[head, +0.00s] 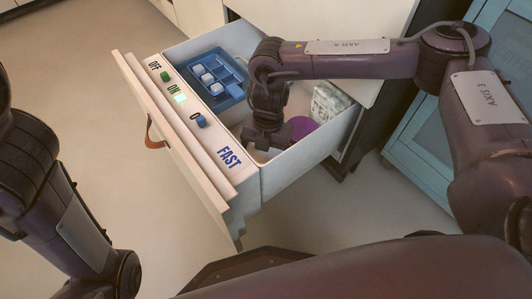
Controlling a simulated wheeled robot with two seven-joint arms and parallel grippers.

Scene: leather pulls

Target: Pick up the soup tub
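An open drawer (317,143) holds a round purple thing (303,125) at its near right, which may be the soup tub; my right gripper hides part of it, and I cannot tell for sure. My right gripper (268,143) reaches down into the drawer, just left of the purple thing. Its fingers are too small and dark to show whether they are open or shut, or whether they touch anything. My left arm is at the left, outside the drawer, and its gripper is not in view.
A blue tray (233,86) with white blocks sits at the drawer's back left. A pale patterned packet (328,101) stands at the right. The drawer front has buttons, a blue knob (201,121) and a leather pull (150,133). A teal cabinet (425,140) stands right.

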